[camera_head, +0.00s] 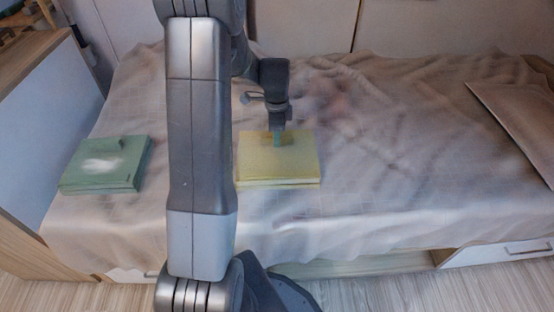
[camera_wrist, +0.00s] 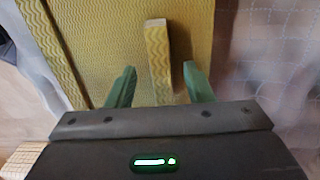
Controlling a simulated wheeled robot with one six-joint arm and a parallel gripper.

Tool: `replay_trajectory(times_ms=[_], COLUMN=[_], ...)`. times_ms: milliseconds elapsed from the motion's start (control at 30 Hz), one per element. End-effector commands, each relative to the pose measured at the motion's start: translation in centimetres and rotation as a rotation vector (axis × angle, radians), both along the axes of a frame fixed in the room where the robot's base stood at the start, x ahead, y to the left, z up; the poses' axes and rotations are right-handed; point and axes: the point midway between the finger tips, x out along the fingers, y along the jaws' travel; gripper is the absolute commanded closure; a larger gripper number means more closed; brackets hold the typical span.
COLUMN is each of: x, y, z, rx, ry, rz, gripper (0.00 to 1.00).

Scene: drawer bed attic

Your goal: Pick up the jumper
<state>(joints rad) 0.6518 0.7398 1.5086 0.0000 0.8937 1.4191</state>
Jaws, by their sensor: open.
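A yellow folded block with a wavy knit-like pattern (camera_head: 280,165), seemingly the jumper, lies on the bed. It also shows in the wrist view (camera_wrist: 100,40), with a raised yellow tab (camera_wrist: 158,58) on it. My gripper (camera_head: 278,139) is over the far part of the yellow block. In the wrist view my gripper (camera_wrist: 159,70) is open, with one green finger on each side of the tab. Gaps show between both fingers and the tab. A green folded block with a white patch (camera_head: 103,165) lies farther left on the bed and has a similar raised tab.
The bed (camera_head: 400,200) has a rumpled pale cover, with clear room right of the yellow block. A flat panel or cushion (camera_head: 515,115) lies at the far right. A wooden cabinet (camera_head: 35,150) stands at the left. Drawers (camera_head: 500,252) show under the bed's front edge.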

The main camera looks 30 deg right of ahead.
Motion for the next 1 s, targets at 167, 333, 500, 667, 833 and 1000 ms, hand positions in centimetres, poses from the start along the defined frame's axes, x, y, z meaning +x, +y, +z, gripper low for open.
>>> replay_trajectory(times_ms=[167, 333, 500, 667, 833, 1000], x=[0.0, 0.0, 0.0, 0.0, 0.0, 0.1], y=[0.0, 0.0, 0.0, 0.0, 0.0, -0.1], z=[-0.2, -0.2, -0.2, -0.1, 0.0, 1.9], rx=[0.000, 0.000, 0.000, 0.000, -0.002, -0.003], ry=[-0.001, -0.001, -0.001, -0.001, -0.001, -0.003], rz=[0.000, 0.000, 0.000, 0.000, 0.000, 0.000], gripper=[0.53, 0.76, 1.00, 1.00, 1.00, 1.00])
